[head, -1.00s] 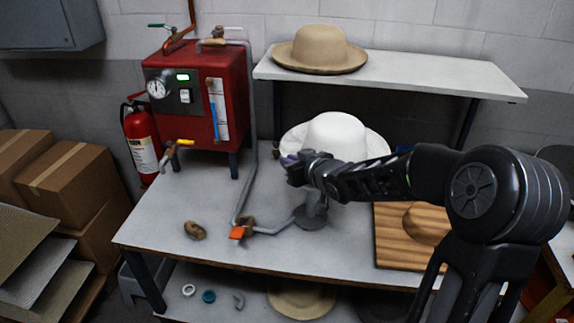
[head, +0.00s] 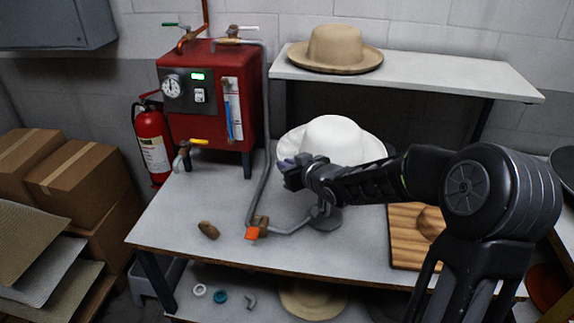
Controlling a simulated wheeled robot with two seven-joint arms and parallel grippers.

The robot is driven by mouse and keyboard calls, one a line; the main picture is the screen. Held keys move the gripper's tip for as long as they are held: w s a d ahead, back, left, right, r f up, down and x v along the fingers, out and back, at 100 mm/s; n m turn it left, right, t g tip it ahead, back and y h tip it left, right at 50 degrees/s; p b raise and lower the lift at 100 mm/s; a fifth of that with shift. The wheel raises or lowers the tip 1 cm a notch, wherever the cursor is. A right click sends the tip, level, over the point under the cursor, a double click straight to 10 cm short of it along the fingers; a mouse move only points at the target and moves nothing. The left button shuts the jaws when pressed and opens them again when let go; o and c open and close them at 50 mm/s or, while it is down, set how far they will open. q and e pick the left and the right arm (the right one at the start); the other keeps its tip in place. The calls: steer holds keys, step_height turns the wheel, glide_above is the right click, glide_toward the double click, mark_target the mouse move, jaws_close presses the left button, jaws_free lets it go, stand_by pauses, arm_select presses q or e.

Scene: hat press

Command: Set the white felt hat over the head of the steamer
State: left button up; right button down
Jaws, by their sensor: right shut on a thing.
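The white felt hat (head: 333,139) is crown up, with its wide brim roughly level, above the middle of the bench. My right gripper (head: 287,168) is shut on the hat's brim at the near left side; my forearm covers the front of the brim. Below the hat, a grey round base (head: 326,219) with a short post stands on the bench, joined to a grey pipe (head: 289,229). The steamer's head is hidden behind the hat and my arm, so I cannot tell whether the hat touches it. My left gripper is not in view.
A red boiler (head: 212,105) stands at the bench's back left. A tan hat (head: 337,47) sits on the raised shelf (head: 440,75). An orange-handled valve (head: 256,229) and a brown brush-like object (head: 208,230) lie left of the base. A wooden board (head: 407,238) is at right.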

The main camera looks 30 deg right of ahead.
step_height(320, 180, down, 14)
steer(key=b, duration=1.1)
steer(key=shift+r+b, duration=0.25)
steer(key=shift+b, duration=0.05)
steer(key=shift+f+b, duration=0.5)
steer(key=shift+f, duration=0.05)
stand_by(0.6)
steer(key=c, duration=1.4)
jaws_free()
steer(key=shift+s, duration=0.1)
steer(key=v, duration=0.7)
steer(key=shift+s+r, duration=0.2)
steer(key=shift+s, duration=0.1)
